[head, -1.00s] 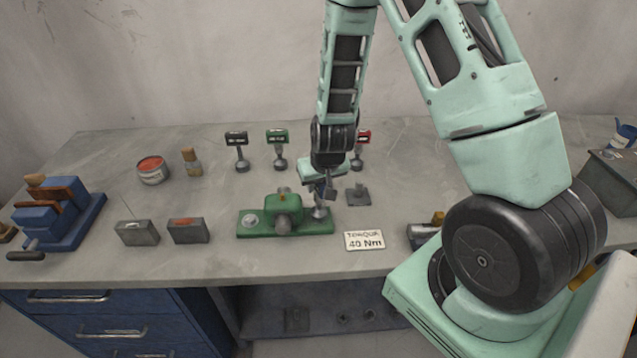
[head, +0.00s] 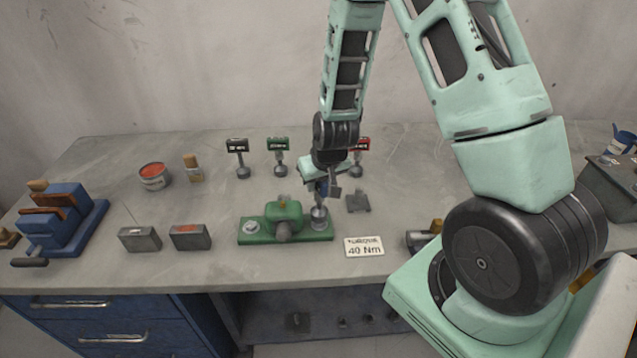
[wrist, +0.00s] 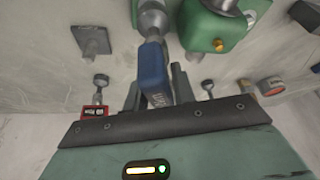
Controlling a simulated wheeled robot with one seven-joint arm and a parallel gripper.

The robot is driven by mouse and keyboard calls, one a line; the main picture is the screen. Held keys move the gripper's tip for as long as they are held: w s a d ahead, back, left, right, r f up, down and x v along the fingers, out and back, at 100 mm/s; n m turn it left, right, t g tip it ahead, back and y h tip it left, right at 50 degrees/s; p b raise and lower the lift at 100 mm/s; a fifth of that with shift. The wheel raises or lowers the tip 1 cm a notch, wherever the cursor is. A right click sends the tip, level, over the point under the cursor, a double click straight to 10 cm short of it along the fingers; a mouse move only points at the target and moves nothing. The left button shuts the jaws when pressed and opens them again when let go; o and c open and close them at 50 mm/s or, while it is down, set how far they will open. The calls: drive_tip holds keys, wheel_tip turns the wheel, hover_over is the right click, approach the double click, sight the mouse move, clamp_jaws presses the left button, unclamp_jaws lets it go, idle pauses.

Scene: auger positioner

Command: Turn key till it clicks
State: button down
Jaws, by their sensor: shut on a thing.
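My gripper (head: 323,188) is shut on the blue handle of a key (wrist: 153,72). The key's round grey metal socket end (head: 319,218) is down at the right end of the green positioner (head: 258,238) on the bench. In the wrist view the fingers (wrist: 157,92) flank the handle, and the socket end lies at the top edge beside the green body (wrist: 208,28). I cannot tell how fully the socket is seated on what lies under it. A white sign (head: 364,247) in front reads 40 Nm.
Keys with black (head: 237,146), green (head: 278,145) and red (head: 362,145) tags stand behind. A square grey stand (head: 358,203) is empty, right of my gripper. Grey boxes (head: 139,239), a red-topped tin (head: 154,177) and a blue vise (head: 60,228) are left.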

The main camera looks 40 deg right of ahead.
drive_tip(key=shift+r+p, duration=1.4)
drive_tip(key=shift+r, duration=0.65)
